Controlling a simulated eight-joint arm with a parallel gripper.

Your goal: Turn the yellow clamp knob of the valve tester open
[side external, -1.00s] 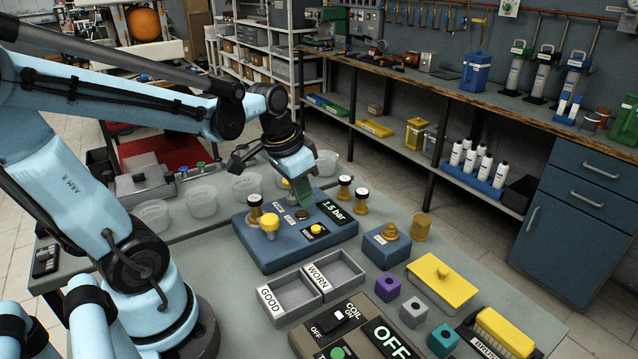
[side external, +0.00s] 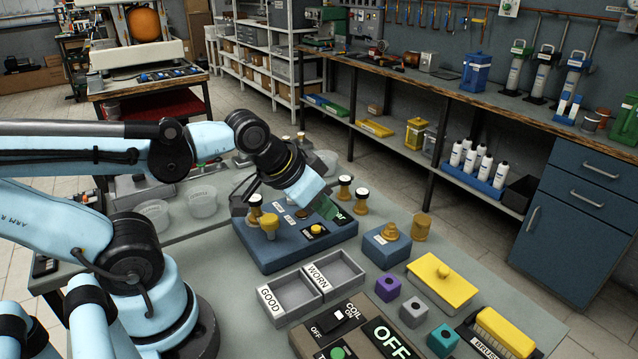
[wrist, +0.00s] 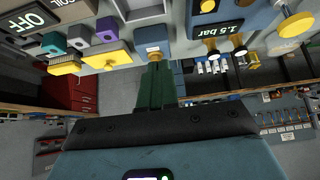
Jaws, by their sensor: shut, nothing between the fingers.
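The valve tester (side external: 262,252) is a blue box on the bench. A yellow knob (side external: 270,222) stands up on a stem at its left side, and a small yellow button (side external: 315,229) sits near its front. My gripper (side external: 327,208) is shut and empty, tilted over the right back part of the tester. Its green fingers hide much of the pressure display. The yellow knob is to the left of the fingers and apart from them. In the wrist view the knob (wrist: 297,27) shows at the upper right, away from my fingers, beside the "1.5 bar" display (wrist: 214,36).
Brass valves with white tops (side external: 361,203) stand close behind the tester. A small blue block with a brass part (side external: 388,246) is to its right. GOOD and WORN trays (side external: 345,285) lie in front. Clear cups (side external: 203,203) stand at the left.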

